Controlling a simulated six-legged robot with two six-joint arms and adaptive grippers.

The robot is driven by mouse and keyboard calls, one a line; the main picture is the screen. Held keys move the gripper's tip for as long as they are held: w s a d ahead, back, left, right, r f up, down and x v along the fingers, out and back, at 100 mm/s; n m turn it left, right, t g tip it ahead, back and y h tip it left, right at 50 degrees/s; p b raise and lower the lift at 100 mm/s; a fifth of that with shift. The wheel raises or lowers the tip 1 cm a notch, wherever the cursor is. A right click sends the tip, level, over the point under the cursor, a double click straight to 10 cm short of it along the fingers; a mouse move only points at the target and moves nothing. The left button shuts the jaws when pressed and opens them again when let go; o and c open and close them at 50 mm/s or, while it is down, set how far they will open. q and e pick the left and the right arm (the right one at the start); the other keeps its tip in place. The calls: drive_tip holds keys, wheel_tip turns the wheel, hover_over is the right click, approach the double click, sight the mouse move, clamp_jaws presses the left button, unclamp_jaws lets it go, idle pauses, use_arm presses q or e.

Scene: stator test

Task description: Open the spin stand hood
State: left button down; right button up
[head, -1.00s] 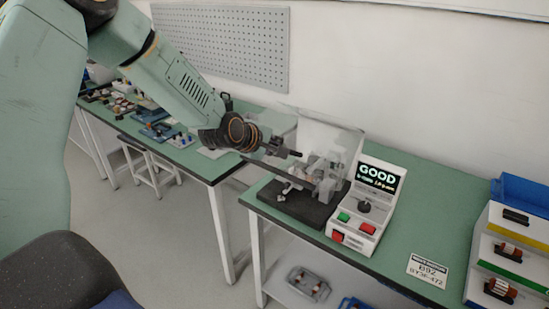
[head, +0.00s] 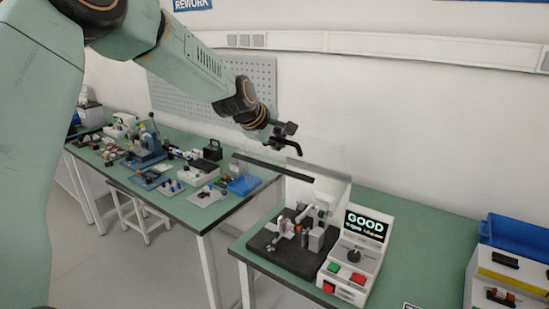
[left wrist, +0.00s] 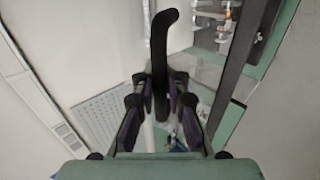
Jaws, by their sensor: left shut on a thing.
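The spin stand (head: 290,243) stands on the right green table, its dark base and metal fixture in open view. Its clear hood (head: 272,167) is swung up, with the dark front bar well above the base and the clear panel hard to make out. My left gripper (head: 283,134) is above that bar, shut on the hood's black curved handle (head: 293,147). In the left wrist view the handle (left wrist: 160,50) stands between the fingers (left wrist: 160,92), and the dark bar (left wrist: 238,65) runs beside it. My right gripper is not in view.
A white control box (head: 350,262) with a "GOOD" screen and green and red buttons adjoins the stand. Blue and white bins (head: 510,245) are at the right. The left bench (head: 190,205) holds several tools and parts. The air above the hood is clear.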

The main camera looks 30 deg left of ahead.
use_arm(q)
drive_tip(key=shift+w+r, duration=1.1)
drive_tip(key=shift+r, duration=0.2)
drive_tip(key=c, duration=1.9)
unclamp_jaws()
drive_tip(key=shift+o, duration=0.9)
drive_tip(key=shift+s+r, duration=0.1)
drive_tip(key=shift+o, duration=0.3)
drive_tip(key=shift+s, duration=0.35)
drive_tip(key=shift+w, duration=0.1)
